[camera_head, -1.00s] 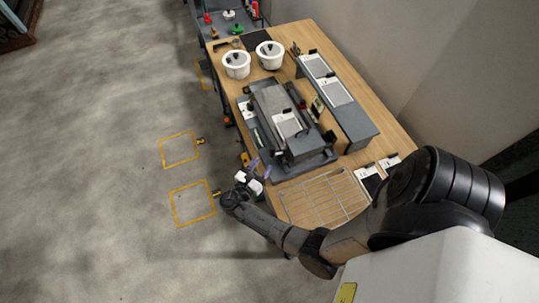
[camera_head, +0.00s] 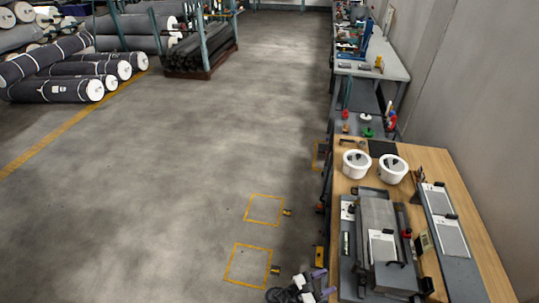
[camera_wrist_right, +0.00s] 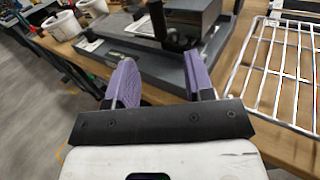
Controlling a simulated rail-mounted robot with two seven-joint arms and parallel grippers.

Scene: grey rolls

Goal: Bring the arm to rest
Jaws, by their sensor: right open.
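My right gripper (camera_head: 318,285) shows at the bottom edge of the head view, beside the left edge of the wooden table. In the right wrist view its two purple fingers (camera_wrist_right: 160,85) are spread apart with nothing between them. The fingers point toward the table and the grey machine on it, apart from both as far as I can tell. Most of the right arm is below the head view. My left gripper is in neither current view.
A wooden table (camera_head: 478,215) stands at right, with a grey machine (camera_head: 376,216) and two white pots (camera_head: 357,164) on it. A wire rack (camera_wrist_right: 278,75) lies near the gripper's right. Rolls (camera_head: 62,88) are stacked far left. The floor (camera_head: 150,200) between is clear.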

